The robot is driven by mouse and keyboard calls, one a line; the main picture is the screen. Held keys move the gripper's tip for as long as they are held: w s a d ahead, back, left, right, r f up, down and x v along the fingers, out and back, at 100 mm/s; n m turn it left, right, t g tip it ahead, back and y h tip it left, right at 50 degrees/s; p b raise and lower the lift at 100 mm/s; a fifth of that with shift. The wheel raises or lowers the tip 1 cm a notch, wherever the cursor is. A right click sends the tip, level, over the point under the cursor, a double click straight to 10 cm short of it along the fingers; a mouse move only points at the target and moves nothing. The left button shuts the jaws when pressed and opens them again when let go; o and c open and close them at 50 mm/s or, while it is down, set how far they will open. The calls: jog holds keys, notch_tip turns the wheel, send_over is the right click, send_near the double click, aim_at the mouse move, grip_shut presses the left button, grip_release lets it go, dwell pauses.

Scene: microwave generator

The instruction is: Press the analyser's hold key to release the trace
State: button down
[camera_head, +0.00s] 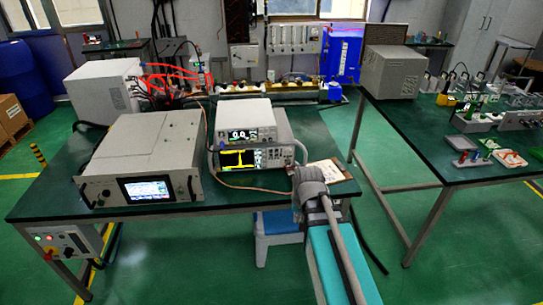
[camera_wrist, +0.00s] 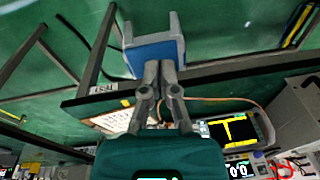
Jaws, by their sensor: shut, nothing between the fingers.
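The analyser (camera_head: 237,160) lies on the green bench, with a yellow trace on its dark screen and keys to the right of the screen. A white meter (camera_head: 238,133) reading 0.0 sits on top of it. The analyser also shows, turned over, at the right of the wrist view (camera_wrist: 233,131). The hold key is too small to tell apart from the other keys. My gripper (camera_wrist: 161,68) is shut and empty, its fingers close together and apart from the analyser. In the head view my wrist is near the bench's front edge, and the fingertips cannot be made out.
A clipboard with paper (camera_head: 335,171) lies right of the analyser. A large grey generator unit (camera_head: 150,150) stands to its left. A blue-and-white stool (camera_head: 277,232) is below the bench's front edge. A second bench (camera_head: 430,160) stands to the right, with floor between.

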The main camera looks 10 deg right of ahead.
aim_at(275, 154)
jog(key=w+f+m+t+y+b, duration=0.1)
jog(key=w+m+t+b, duration=0.3)
jog(key=w, duration=0.9)
jog(key=w+a+f+m+t+y+b, duration=0.1)
jog(key=w+m, duration=0.4)
jog(key=w, duration=0.9)
jog(key=t+y+b, duration=0.1)
jog(key=t+b, duration=0.1)
jog(key=shift+w+m+t+b, duration=0.25)
jog(key=shift+m+t+b, duration=0.05)
jog(key=shift+t+b, duration=0.1)
jog(key=shift+w, duration=0.1)
jog(key=shift+w, duration=4.3)
jog(key=shift+w, duration=0.8)
jog(key=shift+s, duration=0.8)
jog(key=shift+s, duration=0.1)
